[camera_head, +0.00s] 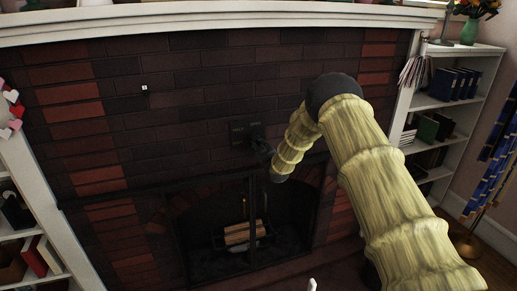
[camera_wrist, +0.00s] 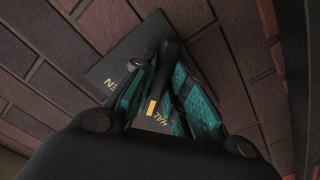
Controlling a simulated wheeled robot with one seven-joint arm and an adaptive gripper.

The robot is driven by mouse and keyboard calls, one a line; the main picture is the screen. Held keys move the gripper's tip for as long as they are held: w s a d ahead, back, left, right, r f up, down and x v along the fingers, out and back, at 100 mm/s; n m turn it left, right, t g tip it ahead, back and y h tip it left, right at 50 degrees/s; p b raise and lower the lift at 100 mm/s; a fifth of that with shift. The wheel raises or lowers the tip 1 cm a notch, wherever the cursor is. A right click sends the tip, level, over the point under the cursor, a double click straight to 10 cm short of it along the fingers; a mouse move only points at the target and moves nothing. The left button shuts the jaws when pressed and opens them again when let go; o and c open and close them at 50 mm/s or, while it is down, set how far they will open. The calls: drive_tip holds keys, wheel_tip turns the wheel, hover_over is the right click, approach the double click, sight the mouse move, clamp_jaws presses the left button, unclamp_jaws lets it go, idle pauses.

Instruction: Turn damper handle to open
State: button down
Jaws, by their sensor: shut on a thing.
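The damper plate (camera_head: 238,129) is a small dark panel on the brick front above the fireplace opening. In the wrist view the plate (camera_wrist: 108,75) shows part of its yellow lettering, and the rest is covered by my gripper. The damper handle (camera_wrist: 166,70) is a dark bar standing out from the plate between the fingers. My gripper (camera_wrist: 165,98), with teal finger pads, is shut on the handle. In the head view my gripper (camera_head: 264,152) is at the plate's lower right, small and dark. The exact angle of the handle is hard to tell.
The fireplace opening (camera_head: 215,235) with logs (camera_head: 240,233) lies below the plate. A white mantel (camera_head: 200,20) runs above. White bookshelves (camera_head: 462,65) stand at the right, and another shelf (camera_head: 45,225) is at the left. Brick wall surrounds the plate closely.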

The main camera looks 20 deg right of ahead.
drive_tip(key=m+b, duration=0.5)
drive_tip(key=shift+d+f, duration=0.15)
drive_tip(key=shift+d, duration=0.05)
drive_tip(key=shift+m+b, duration=1.1)
drive_tip(key=shift+r, duration=0.25)
drive_tip(key=c, duration=1.4)
unclamp_jaws()
drive_tip(key=s, duration=1.2)
drive_tip(key=shift+d, duration=0.3)
